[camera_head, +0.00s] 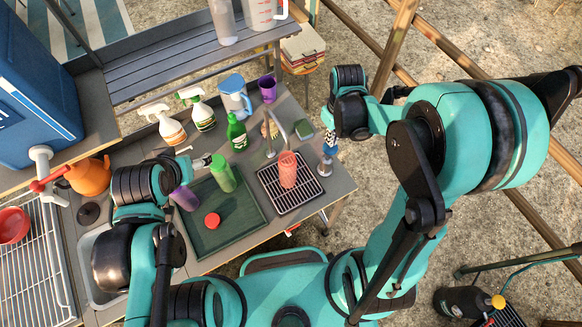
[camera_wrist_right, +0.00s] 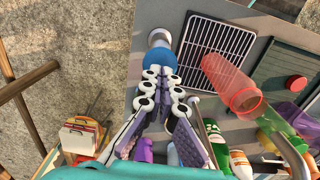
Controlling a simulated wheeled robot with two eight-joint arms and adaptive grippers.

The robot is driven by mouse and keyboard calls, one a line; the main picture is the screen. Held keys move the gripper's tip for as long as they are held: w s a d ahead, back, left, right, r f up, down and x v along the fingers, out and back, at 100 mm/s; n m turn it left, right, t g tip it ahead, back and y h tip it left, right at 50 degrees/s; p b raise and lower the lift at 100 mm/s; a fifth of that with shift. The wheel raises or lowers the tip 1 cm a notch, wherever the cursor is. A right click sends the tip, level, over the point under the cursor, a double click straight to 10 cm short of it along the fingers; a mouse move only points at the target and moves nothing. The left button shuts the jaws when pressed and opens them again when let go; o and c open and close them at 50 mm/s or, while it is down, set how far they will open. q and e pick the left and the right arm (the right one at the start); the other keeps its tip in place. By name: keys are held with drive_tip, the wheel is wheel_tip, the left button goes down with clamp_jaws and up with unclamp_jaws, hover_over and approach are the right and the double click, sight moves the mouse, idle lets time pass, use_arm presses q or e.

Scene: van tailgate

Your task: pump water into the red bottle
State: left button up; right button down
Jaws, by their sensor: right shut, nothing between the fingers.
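The translucent red bottle (camera_head: 288,172) stands upright on the black drip grid (camera_head: 268,184), its open mouth showing in the right wrist view (camera_wrist_right: 228,82). A metal spout (camera_head: 271,133) arches beside its top; I cannot tell whether its outlet is exactly over the mouth.
A green tray (camera_head: 238,234) holds a red cap (camera_head: 212,221), the green bottle and a purple cup (camera_head: 186,198). Behind are spray bottles (camera_head: 203,111), a green soap bottle (camera_head: 236,132) and a blue-lidded jug (camera_head: 234,94). Open ground lies right of the counter.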

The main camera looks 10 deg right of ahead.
sight(330, 149)
drive_tip(key=shift+f+b, duration=2.9)
drive_tip(key=shift+f, duration=0.2)
drive_tip(key=shift+r+p, duration=1.9)
drive_tip(key=shift+r, duration=0.55)
drive_tip(key=shift+f, duration=0.1)
drive_tip(key=shift+f+b, duration=2.35)
drive_tip(key=shift+f, duration=0.05)
drive_tip(key=shift+r+p, duration=1.95)
drive_tip(key=shift+r, duration=0.55)
drive_tip(key=shift+f, duration=0.15)
